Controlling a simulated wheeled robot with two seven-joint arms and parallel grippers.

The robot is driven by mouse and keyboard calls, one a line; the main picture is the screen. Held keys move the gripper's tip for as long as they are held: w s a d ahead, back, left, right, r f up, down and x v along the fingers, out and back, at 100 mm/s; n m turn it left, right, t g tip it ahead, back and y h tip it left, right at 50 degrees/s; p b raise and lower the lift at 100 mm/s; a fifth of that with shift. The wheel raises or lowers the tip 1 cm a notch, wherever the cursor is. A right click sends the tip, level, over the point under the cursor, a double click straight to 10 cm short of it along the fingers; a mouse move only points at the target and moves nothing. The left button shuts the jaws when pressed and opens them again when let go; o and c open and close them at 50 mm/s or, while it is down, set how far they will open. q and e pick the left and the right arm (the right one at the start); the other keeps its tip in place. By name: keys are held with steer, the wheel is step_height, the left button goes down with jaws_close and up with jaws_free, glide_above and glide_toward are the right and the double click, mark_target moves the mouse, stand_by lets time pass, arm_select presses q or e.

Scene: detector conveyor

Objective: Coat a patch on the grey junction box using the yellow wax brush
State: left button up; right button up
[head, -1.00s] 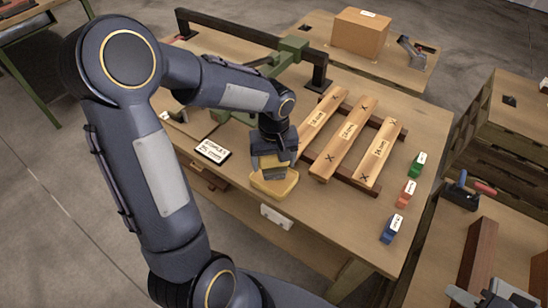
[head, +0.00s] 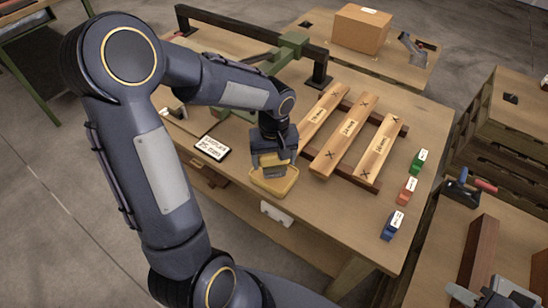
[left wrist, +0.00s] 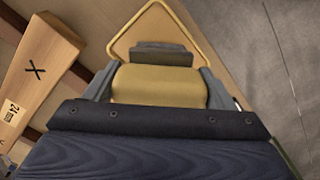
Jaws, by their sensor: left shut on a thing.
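My left gripper (head: 272,163) is shut on the yellow wax brush (left wrist: 160,84), which has a yellow body and a grey block-like end (left wrist: 162,54). The grey end is over or inside a shallow yellow tray (head: 260,187) near the bench's front edge; I cannot tell whether it touches the bottom. The tray's rim also shows in the left wrist view (left wrist: 115,48). I cannot pick out a grey junction box in these views. My right gripper is not clearly seen.
Three pale boards marked with crosses (head: 345,132) lie on dark rails right of the tray. A label card (head: 213,147) lies to the left. Green (head: 418,161), red (head: 407,190) and blue (head: 393,226) blocks line the right edge. A dark frame (head: 250,35) stands behind.

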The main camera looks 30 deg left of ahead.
arm_select(q)
steer(key=shift+f+b, duration=0.55)
stand_by(1.4)
steer(key=shift+r+p, duration=2.65)
steer(key=shift+r, duration=0.95)
